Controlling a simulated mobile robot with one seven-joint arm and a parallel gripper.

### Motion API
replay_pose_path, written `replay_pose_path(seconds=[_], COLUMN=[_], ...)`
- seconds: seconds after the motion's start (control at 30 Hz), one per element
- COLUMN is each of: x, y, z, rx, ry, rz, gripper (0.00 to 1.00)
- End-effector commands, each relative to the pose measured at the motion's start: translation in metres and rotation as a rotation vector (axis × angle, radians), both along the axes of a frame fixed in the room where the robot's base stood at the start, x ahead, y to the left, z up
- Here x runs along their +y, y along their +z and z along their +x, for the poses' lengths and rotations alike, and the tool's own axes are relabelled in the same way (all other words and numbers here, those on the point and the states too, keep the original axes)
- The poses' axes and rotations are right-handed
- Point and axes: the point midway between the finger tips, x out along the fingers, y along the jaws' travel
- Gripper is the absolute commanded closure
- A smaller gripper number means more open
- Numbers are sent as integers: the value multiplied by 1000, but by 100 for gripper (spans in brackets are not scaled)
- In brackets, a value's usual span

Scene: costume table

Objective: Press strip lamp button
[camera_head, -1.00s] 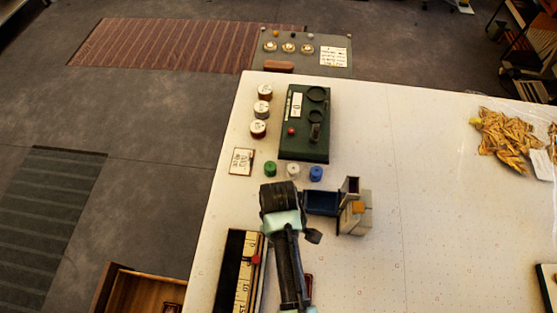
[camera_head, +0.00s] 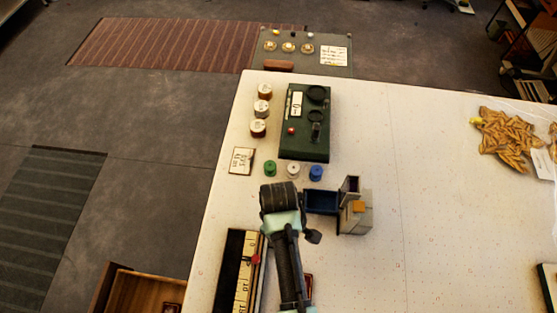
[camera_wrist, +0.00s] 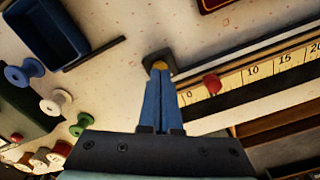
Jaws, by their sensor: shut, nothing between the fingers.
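A small yellow button (camera_wrist: 159,65) on a dark base (camera_wrist: 152,57) shows in the wrist view, on the white table. My gripper (camera_wrist: 160,74) has its blue fingers shut together and empty. Its fingertips are right at the button and cover part of it. I cannot tell whether they touch or press it. In the head view my arm and wrist hide the button and the fingertips. No lit strip lamp can be made out.
A scale (camera_wrist: 260,72) with a red slider (camera_wrist: 212,83) lies close to the fingers. A blue bin (camera_head: 321,202), a grey block (camera_head: 355,220), spools (camera_head: 293,171) and a green device (camera_head: 305,135) stand farther back. The table's right middle is clear.

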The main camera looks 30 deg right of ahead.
Motion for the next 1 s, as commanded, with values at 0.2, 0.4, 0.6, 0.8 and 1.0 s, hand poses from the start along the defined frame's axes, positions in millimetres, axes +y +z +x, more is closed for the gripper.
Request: replay_pose_path(seconds=[0.2,0.4,0.6,0.8,1.0], x=[0,0,0,0,0], y=[-6,-11,-13,-10,1], z=[0,0,0,0,0], rx=[0,-1,-1,-1,0], ry=[0,0,0,0,0], rz=[0,0,0,0,0], gripper=[100,100,100,100,100])
